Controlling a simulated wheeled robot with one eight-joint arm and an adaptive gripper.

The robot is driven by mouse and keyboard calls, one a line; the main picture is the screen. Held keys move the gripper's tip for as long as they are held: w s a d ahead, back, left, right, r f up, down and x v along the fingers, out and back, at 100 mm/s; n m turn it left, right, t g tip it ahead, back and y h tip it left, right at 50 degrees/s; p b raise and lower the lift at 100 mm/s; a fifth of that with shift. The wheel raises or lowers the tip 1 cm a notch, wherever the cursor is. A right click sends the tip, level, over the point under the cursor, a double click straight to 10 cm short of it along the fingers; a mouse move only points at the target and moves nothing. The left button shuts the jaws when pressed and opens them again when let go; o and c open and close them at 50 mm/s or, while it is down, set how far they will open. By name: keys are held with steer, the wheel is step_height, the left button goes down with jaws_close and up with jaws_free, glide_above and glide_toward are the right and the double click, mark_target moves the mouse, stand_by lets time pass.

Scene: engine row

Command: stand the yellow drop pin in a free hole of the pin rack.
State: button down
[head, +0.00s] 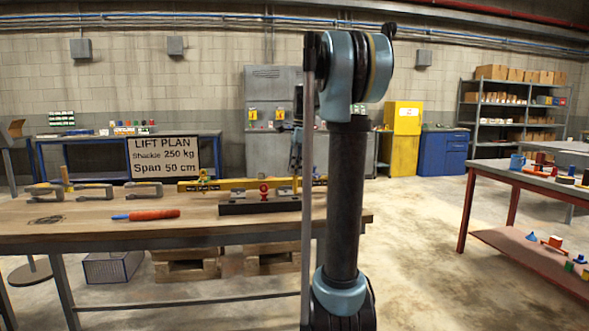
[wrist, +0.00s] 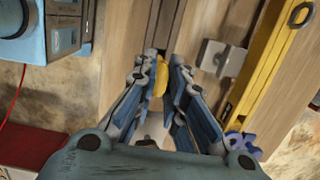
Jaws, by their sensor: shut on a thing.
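In the wrist view my gripper (wrist: 161,72) points down at the wooden bench, its two blue-grey fingers closed on the yellow drop pin (wrist: 161,76). Only a small rounded yellow part of the pin shows between the fingertips. The dark pin rack (wrist: 167,22) runs away just beyond the fingertips.
A red upright piece (head: 263,191) stands at the rack. A yellow beam (head: 235,184) lies behind it, and also along the right in the wrist view (wrist: 262,60). Clamps (head: 95,190) and a red-handled tool (head: 150,215) lie left on the bench (head: 60,225). A second table (head: 530,182) stands right.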

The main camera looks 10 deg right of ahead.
mark_target(295, 192)
steer(key=shift+f, duration=3.15)
steer(key=c, duration=1.6)
jaws_free()
steer(key=shift+o, duration=0.2)
step_height(295, 192, up, 12)
steer(key=d, duration=0.1)
steer(key=shift+d, duration=0.4)
steer(key=shift+f, duration=0.15)
steer(key=s+a+f+n+t+h, duration=0.1)
steer(key=s+f+n, duration=0.5)
steer(key=s, duration=0.4)
steer(key=s+a+f+n, duration=0.1)
steer(key=s+f+n, duration=0.2)
steer(key=s+f, duration=0.55)
steer(key=s+f+n+t, duration=0.1)
steer(key=s+f+n, duration=0.8)
steer(key=s+f, duration=0.7)
steer(key=shift+f+h, duration=0.4)
steer(key=shift+f, duration=0.45)
